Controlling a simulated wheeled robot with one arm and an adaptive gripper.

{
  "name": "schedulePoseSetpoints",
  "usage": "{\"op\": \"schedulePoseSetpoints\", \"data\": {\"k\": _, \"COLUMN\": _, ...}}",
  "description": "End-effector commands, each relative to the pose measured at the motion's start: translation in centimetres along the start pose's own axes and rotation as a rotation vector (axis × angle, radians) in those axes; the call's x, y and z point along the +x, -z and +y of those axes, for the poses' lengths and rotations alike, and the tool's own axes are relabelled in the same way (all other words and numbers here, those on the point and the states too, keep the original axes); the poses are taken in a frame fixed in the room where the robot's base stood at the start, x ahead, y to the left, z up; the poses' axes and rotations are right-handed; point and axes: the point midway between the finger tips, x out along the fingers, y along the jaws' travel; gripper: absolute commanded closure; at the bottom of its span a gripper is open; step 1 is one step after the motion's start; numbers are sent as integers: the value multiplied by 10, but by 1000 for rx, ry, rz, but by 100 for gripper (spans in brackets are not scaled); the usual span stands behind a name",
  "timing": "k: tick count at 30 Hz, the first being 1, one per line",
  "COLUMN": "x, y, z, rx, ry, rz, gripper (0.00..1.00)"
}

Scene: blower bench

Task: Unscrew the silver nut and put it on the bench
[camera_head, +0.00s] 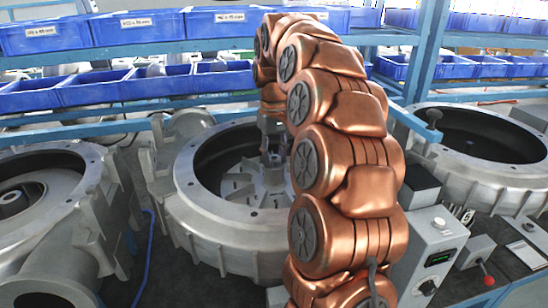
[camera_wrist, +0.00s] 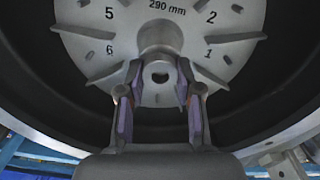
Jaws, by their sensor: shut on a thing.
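My gripper (camera_wrist: 159,75) reaches into the open blower housing, its two fingers on either side of a silver piece at the centre of the impeller. This piece, which I take to be the silver nut (camera_wrist: 160,72), has a dark opening facing the camera. The numbered impeller disc (camera_wrist: 120,35) lies behind it, marked "290 mm", with a grey hub (camera_wrist: 160,38) above the fingertips. In the head view my gripper (camera_head: 275,155) is small and partly hidden by my copper arm, and the nut cannot be made out there. The nut's threads are not visible.
The middle blower housing (camera_head: 215,225) has a raised round rim around my gripper. Other housings stand at left (camera_head: 75,160) and right (camera_head: 470,165). A grey control box (camera_head: 430,250) is at the right. Blue bins (camera_head: 45,37) line the shelf behind.

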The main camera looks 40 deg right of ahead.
Motion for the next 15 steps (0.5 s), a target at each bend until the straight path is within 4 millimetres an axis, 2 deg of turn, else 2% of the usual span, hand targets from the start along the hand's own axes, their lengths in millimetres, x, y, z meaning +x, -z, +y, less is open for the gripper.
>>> {"op": "schedulePoseSetpoints", "data": {"k": 15, "x": -2, "y": 0, "z": 0, "rx": -351, "ry": 1, "rz": 0, "gripper": 100}}
